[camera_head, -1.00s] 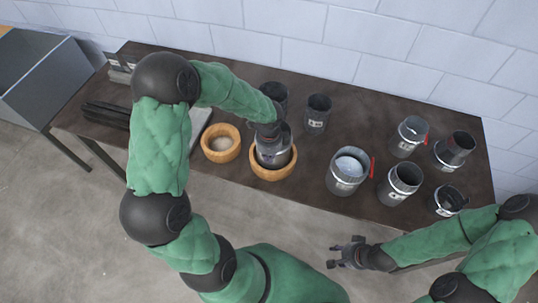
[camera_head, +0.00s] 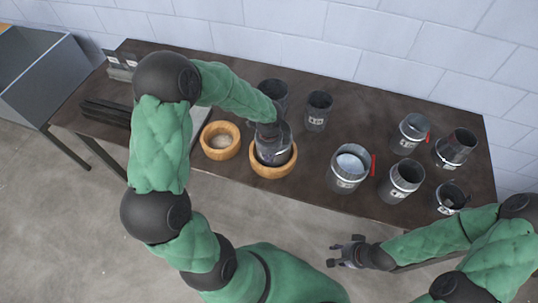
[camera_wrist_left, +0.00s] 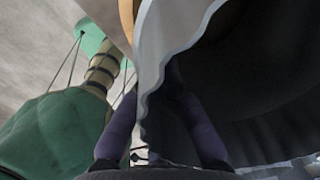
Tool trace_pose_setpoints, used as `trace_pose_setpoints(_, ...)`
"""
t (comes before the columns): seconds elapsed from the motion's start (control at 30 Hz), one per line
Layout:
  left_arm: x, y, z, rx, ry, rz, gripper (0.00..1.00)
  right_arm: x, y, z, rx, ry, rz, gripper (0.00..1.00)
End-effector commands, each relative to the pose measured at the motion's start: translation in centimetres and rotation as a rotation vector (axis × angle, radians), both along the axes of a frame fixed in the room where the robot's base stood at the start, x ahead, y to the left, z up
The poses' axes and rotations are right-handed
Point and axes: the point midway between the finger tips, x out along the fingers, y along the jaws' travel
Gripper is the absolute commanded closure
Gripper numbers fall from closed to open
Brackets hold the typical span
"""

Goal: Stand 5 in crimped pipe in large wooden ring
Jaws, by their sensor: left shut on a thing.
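A dark metal pipe (camera_head: 272,153) stands inside the large wooden ring (camera_head: 273,172) at the table's front edge. Its lower end is hidden by the ring, so I cannot tell if it touches the bottom. My left gripper (camera_head: 275,133) is at the pipe's top from above. In the left wrist view, my left fingers (camera_wrist_left: 165,115) are shut on the pipe's wall, whose wavy crimped edge (camera_wrist_left: 150,70) shows between them. My right gripper (camera_head: 345,251) is open and empty, in front of the table and away from the pipes.
A smaller wooden ring (camera_head: 220,141) sits left of the large one. Two dark cans (camera_head: 318,110) (camera_head: 273,92) stand behind. Several metal pipes and cans, one with pale content (camera_head: 348,170), crowd the right side. A grey bin (camera_head: 45,75) is at the far left.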

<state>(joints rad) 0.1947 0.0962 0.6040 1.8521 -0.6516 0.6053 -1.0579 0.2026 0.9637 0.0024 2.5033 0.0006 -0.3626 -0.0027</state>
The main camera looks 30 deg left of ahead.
Motion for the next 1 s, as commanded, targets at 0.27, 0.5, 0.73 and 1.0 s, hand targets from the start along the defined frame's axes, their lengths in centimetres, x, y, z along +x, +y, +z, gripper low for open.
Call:
trace_pose_setpoints(0.27,0.05,0.02,-0.38,0.0,-0.001,0.0,1.0,0.0,0.0,-0.3,0.0,0.0,0.0,0.6)
trace_pose_setpoints(0.5,0.06,0.03,-0.68,0.0,-0.001,0.0,1.0,-0.01,0.01,-0.52,0.0,0.0,0.0,0.6)
trace_pose_setpoints(0.73,0.06,0.03,-0.86,0.0,-0.002,0.0,0.79,0.0,0.0,-0.64,0.0,0.0,0.0,0.6)
trace_pose_setpoints(1.0,0.02,0.01,-0.86,0.0,-0.001,0.0,0.65,0.0,0.0,-0.63,0.0,0.0,0.0,0.6)
